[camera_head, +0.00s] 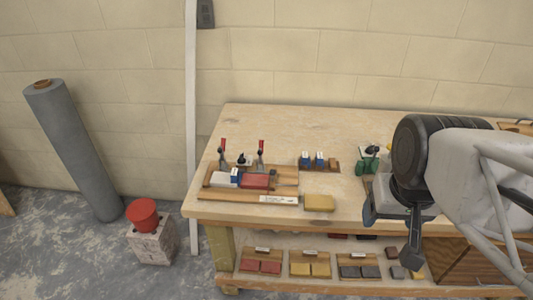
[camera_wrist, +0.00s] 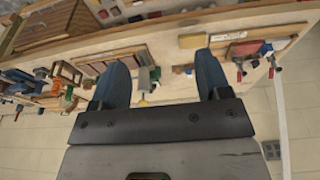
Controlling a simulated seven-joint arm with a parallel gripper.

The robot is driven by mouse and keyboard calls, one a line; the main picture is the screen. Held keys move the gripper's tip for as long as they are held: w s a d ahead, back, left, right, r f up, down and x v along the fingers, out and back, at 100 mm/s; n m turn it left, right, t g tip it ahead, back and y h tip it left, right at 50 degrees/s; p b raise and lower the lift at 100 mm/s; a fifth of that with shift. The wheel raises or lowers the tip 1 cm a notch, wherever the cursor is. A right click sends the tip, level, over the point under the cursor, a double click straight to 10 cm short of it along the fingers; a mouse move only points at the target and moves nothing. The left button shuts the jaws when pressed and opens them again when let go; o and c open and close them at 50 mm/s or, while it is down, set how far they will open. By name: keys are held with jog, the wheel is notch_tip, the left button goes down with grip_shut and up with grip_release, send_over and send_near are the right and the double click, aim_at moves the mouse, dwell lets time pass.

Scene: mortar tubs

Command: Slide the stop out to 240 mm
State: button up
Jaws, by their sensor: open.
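A wooden jig (camera_head: 211,182) lies on the left part of the workbench, with two red-handled toggle clamps (camera_head: 261,152) along its back edge. On it are a pale block (camera_head: 223,180), a small blue-and-white piece (camera_head: 235,175) and a red block (camera_head: 254,181). A wooden strip with a white marked label (camera_head: 278,199) runs along its front. I cannot tell which piece is the stop, and no scale figures are readable. My gripper (camera_wrist: 158,72) is open and empty in the wrist view, its dark blue fingers wide apart. In the head view it hangs over the bench's right part, away from the jig.
A yellow block (camera_head: 319,203) lies right of the strip. Green items (camera_head: 369,163) stand near my arm. A lower shelf (camera_head: 330,286) holds several coloured blocks. The bench's back left is clear.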

dwell(0.4)
jog(key=shift+w, duration=0.15)
jog(key=c, duration=0.4)
jog(key=n+g, duration=0.3)
jog(key=n, duration=1.7)
send_over(272, 170)
jog(key=f, duration=0.9)
jog(key=d+f, duration=0.1)
jog(key=f, duration=0.4)
jog(key=shift+s+f, duration=0.25)
jog(key=shift+w+a+f, duration=0.35)
jog(key=shift+a+f, duration=0.05)
jog(key=shift+a, duration=0.05)
jog(key=shift+f, duration=0.15)
